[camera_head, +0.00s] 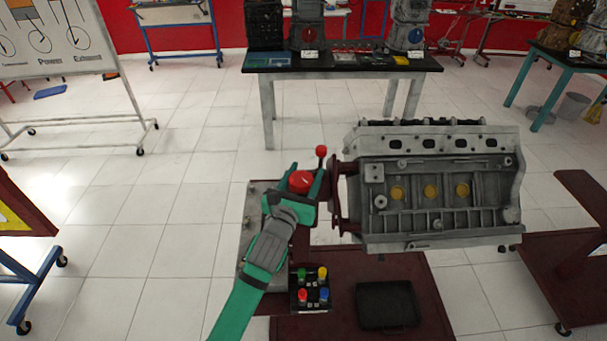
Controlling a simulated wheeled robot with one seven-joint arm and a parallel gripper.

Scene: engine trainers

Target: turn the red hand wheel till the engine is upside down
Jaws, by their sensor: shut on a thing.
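The grey engine block (440,185) is held on its stand at the right of the middle, its side with several yellow round plugs facing me. The red hand wheel (302,182) is at the engine's left end, partly hidden by my gripper. A small red knob (321,151) stands up beside it on a short stem. My gripper (306,184), on a green and grey arm, reaches up from the bottom and is shut at the wheel. Its exact hold on the wheel is hard to see.
A black-topped table (345,62) stands behind. A whiteboard (60,40) is at left. White floor is open at left.

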